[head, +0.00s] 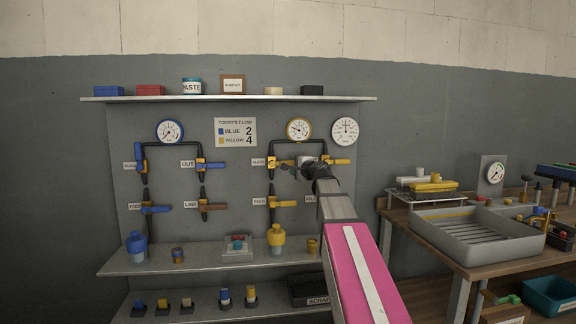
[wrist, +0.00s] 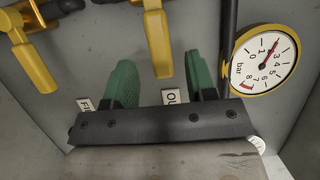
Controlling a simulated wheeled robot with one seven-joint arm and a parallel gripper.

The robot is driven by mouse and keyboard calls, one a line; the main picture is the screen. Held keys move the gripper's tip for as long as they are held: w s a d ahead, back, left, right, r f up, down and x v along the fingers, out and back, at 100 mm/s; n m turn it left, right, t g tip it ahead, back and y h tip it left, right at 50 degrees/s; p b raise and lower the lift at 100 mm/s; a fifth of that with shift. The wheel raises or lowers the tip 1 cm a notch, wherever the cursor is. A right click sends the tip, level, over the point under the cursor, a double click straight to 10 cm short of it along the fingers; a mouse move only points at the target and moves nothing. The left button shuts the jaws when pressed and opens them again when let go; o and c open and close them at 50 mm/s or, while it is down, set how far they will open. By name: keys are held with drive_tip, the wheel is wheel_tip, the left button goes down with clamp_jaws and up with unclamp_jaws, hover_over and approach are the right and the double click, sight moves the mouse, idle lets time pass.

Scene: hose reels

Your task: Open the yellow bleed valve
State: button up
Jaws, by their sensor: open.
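The yellow valves sit on the right half of the grey panel in the head view. Several yellow lever handles show there, one to the right of my gripper (head: 303,168) and another, the lower left yellow lever (head: 281,202). No label reading bleed is legible. In the wrist view my gripper (wrist: 160,62) is open. A yellow lever (wrist: 158,45) hangs between its green finger pads, with space on both sides. A second yellow lever (wrist: 36,68) is at upper left, outside the fingers.
A yellow-rimmed gauge (wrist: 265,60) and dark pipe stand close right of my fingers. Blue and orange valves (head: 150,208) are on the panel's left. A shelf (head: 200,258) with cups and fittings runs below. A workbench (head: 460,265) with a grey tray stands right.

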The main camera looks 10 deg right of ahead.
sight(289, 163)
drive_tip(key=x, duration=0.5)
drive_tip(key=shift+w, duration=0.1)
clamp_jaws()
